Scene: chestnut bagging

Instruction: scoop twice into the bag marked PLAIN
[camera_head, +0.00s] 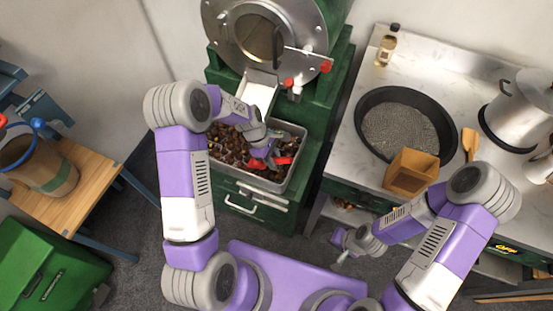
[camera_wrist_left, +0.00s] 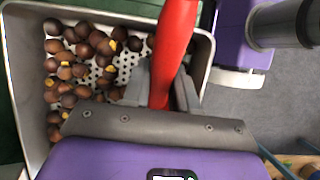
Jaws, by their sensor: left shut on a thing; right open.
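A metal tray (camera_head: 297,150) of roasted chestnuts (camera_head: 228,146) sits under the roaster's chute. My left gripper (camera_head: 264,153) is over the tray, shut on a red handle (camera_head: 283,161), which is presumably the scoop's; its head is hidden. In the left wrist view the red handle (camera_wrist_left: 173,40) stands between the fingers (camera_wrist_left: 160,88), beside chestnuts (camera_wrist_left: 75,60) and the tray's perforated bottom. My right gripper (camera_head: 345,245) is open and empty, low in front of the counter. A brown open-topped paper bag (camera_head: 411,173) stands on the counter; no PLAIN marking is readable.
The green roaster (camera_head: 225,65) stands behind the tray. The counter holds a black pan (camera_head: 360,125), a steel pot (camera_head: 515,105), a wooden utensil (camera_head: 469,143) and a bottle (camera_head: 386,46).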

